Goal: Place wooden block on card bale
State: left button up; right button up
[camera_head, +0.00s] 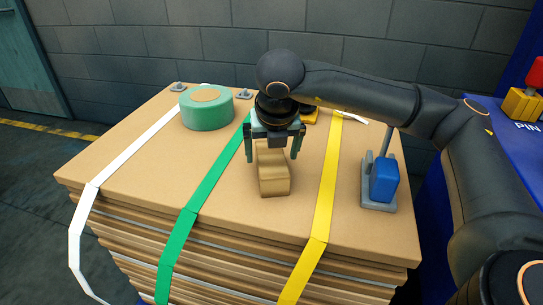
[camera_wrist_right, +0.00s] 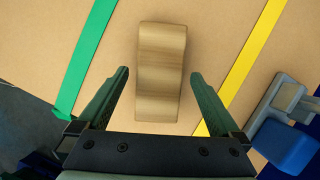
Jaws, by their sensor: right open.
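The wooden block (camera_head: 274,177) rests on top of the card bale (camera_head: 130,165), between the green and yellow straps. It also shows in the right wrist view (camera_wrist_right: 161,70), where its rounded top has a wavy outline. My right gripper (camera_head: 273,155) is open above and just behind the block in the head view. In the right wrist view its two fingers (camera_wrist_right: 160,73) stand apart on either side of the block's near end, with gaps on both sides. My left gripper is not in view.
A green tape roll (camera_head: 207,112) sits at the bale's back left. A grey tool with a blue block (camera_head: 384,180) stands at the right edge. White (camera_head: 130,155), green (camera_head: 205,185) and yellow (camera_head: 327,190) straps cross the bale. A blue bench (camera_head: 505,140) is at right.

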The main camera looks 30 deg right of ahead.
jog(key=v, duration=0.9)
jog(key=shift+r+p, duration=0.25)
jog(key=shift+p, duration=0.15)
jog(key=shift+a, duration=0.1)
